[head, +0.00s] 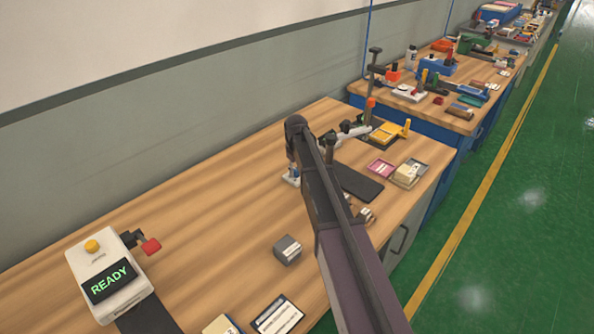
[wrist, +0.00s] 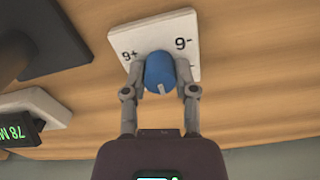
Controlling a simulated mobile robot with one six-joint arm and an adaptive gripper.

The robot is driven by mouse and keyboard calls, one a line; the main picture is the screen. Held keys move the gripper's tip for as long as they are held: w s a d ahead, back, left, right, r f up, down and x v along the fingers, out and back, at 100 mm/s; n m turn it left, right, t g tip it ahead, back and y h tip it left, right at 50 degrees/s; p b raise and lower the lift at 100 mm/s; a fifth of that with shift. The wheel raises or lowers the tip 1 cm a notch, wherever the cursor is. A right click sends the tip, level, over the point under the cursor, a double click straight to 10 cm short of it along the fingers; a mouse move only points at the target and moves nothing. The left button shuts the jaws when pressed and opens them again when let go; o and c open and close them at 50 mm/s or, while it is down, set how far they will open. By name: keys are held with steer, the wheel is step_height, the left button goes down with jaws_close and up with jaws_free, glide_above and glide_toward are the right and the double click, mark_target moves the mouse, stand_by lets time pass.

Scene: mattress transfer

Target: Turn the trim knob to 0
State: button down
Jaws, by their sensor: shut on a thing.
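The trim knob (wrist: 160,73) is a blue round knob on a white square plate (wrist: 150,28) in the wrist view. My gripper (wrist: 159,78) is shut on it, one finger on each side. Two plate marks show, which look like an upside-down +6 at left and -6 at right. No 0 mark is visible; the lower part of the plate is hidden behind the knob and fingers.
In the wrist view a dark-based object (wrist: 45,45) and a display box (wrist: 30,115) with green characters stand left of the plate. In the head view a READY box (head: 108,280) and a grey cube (head: 287,250) are on the wooden bench (head: 190,225), with bare wood between.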

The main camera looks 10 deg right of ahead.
stand_by(0.3)
steer(key=shift+c, duration=2)
jaws_free()
steer(key=s+r+m+p, duration=0.2)
steer(key=s+r+p, duration=0.1)
steer(key=s, duration=1.1)
steer(key=s+r+m+p, duration=0.3)
steer(key=s+r+p, duration=0.1)
steer(key=s, duration=1.1)
steer(key=shift+s+d+r, duration=0.15)
steer(key=shift+d+r, duration=0.05)
steer(key=shift+d, duration=0.05)
